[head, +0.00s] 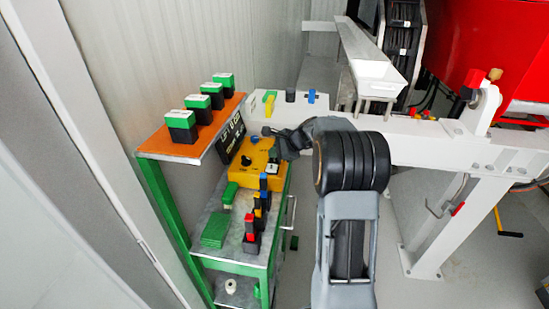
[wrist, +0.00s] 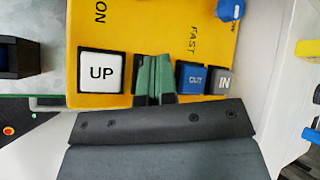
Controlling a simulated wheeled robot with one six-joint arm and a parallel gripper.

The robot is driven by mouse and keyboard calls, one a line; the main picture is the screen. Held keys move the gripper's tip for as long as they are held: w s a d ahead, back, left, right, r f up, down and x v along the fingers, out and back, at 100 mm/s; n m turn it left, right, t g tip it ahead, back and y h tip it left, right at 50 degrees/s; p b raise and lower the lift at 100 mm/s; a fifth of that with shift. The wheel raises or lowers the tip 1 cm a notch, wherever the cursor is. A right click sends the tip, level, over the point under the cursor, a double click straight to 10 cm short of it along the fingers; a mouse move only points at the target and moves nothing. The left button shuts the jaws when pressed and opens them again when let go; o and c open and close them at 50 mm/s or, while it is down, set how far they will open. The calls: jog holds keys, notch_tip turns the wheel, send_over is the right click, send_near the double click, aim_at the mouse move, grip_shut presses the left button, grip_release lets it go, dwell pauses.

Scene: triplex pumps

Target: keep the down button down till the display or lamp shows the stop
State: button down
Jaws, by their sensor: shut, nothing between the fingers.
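The yellow control box (head: 243,177) stands on a green-framed trolley; its face also fills much of the wrist view (wrist: 135,25). A white UP button (wrist: 101,72) is left of my gripper (wrist: 153,82), with a blue OUT button (wrist: 192,78) and a grey IN button (wrist: 223,81) to the right. My gripper is shut and empty, its green fingertips over the box face between UP and OUT. No down button shows; the fingertips cover that spot, and I cannot tell whether they press anything. A dark panel with pale lettering (head: 232,138) stands behind the box, too small to read.
Green-topped black blocks (head: 181,125) stand on the orange shelf (head: 175,145). Coloured blocks (head: 250,232) and green pieces (head: 215,230) lie on the grey trolley shelf. A white beam (head: 420,143) runs right, near my arm. A blue knob (wrist: 230,9) is at the box's edge.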

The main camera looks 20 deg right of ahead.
jog(key=shift+r, duration=0.15)
jog(key=shift+r+p, duration=0.8)
notch_tip(320, 180, up, 5)
jog(key=p, duration=0.4)
dwell(0.7)
